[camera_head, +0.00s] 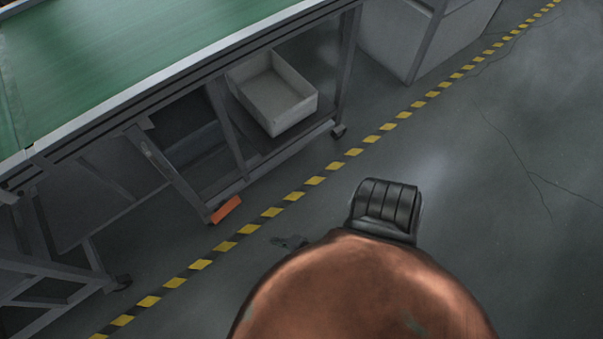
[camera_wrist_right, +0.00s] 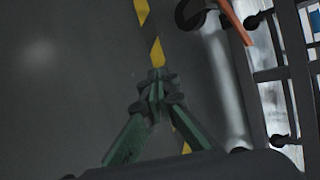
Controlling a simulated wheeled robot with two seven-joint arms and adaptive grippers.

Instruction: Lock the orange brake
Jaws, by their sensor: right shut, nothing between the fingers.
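The orange brake (camera_head: 227,209) is a small flat orange piece low at the foot of the green-topped table's frame in the head view. In the wrist view it shows as a slanted orange strip (camera_wrist_right: 236,20) at the top right, next to a dark caster wheel (camera_wrist_right: 190,14). My right gripper (camera_head: 290,241) is small and partly hidden behind my copper-coloured arm, to the right of and below the brake in the head view. In the wrist view its green fingers (camera_wrist_right: 157,82) are closed together and empty, apart from the brake. My left gripper is not in view.
The table (camera_head: 150,80) has a grey metal frame on casters (camera_head: 338,131). A pale open bin (camera_head: 300,112) stands on its lower shelf. A yellow-black floor stripe (camera_head: 314,181) runs alongside. Grey cabinets (camera_head: 395,40) stand behind. The floor at right is clear.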

